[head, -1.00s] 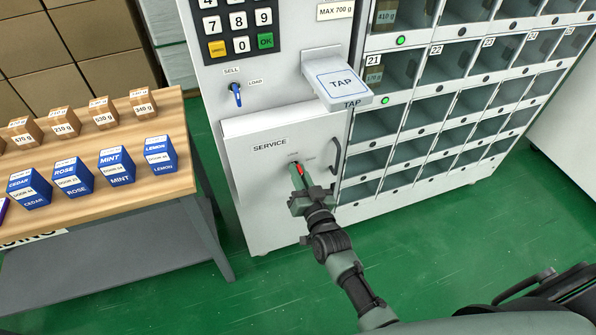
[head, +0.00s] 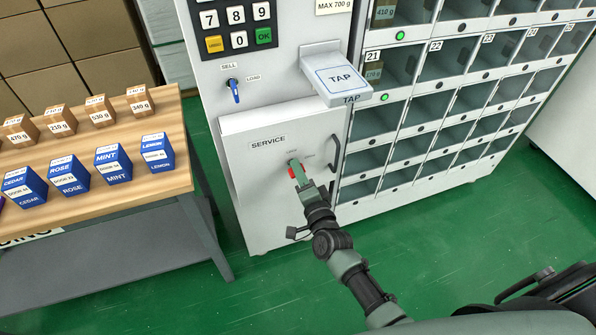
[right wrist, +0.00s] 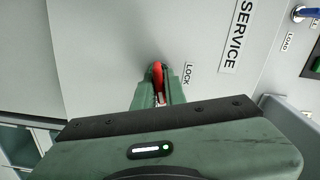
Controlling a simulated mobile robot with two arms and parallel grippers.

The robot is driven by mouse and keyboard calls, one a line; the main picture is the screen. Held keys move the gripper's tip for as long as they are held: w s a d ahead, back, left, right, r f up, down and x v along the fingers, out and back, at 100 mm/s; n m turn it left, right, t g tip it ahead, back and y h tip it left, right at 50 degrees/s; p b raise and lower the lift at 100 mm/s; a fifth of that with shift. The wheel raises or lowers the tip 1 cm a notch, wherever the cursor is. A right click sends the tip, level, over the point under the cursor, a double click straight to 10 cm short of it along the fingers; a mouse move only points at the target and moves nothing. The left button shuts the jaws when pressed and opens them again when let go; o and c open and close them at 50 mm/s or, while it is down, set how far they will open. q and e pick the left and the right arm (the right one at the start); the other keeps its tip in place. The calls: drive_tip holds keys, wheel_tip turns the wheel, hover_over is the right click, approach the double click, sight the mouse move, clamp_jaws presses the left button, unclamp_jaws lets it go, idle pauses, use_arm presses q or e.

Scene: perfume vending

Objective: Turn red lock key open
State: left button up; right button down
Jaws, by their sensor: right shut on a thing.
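The red lock key (head: 292,173) sits in the service door (head: 262,190) of the vending machine, below the SERVICE label. My right gripper (head: 297,171) is at the door and shut on the key. In the right wrist view the red key (right wrist: 157,76) shows between the green fingers of my right gripper (right wrist: 160,88), next to the LOCK label (right wrist: 188,73). The inner end of the key and its keyhole are largely hidden by the fingers. My left gripper is not seen.
The door handle (head: 336,156) is just right of my gripper. A blue SELL/LOAD key (head: 234,90) and the TAP shelf (head: 338,80) are above. Compartments (head: 440,108) fill the right side. A wooden table (head: 130,192) with boxes stands left. Green floor is free in front.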

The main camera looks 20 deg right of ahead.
drive_tip(key=shift+f+m+b, duration=0.15)
drive_tip(key=shift+m+b, duration=0.25)
drive_tip(key=shift+m, duration=1.1)
drive_tip(key=c, duration=1.5)
unclamp_jaws()
drive_tip(key=shift+s, duration=0.1)
drive_tip(key=s, duration=0.7)
drive_tip(key=shift+s+d, duration=0.2)
drive_tip(key=shift+s, duration=0.15)
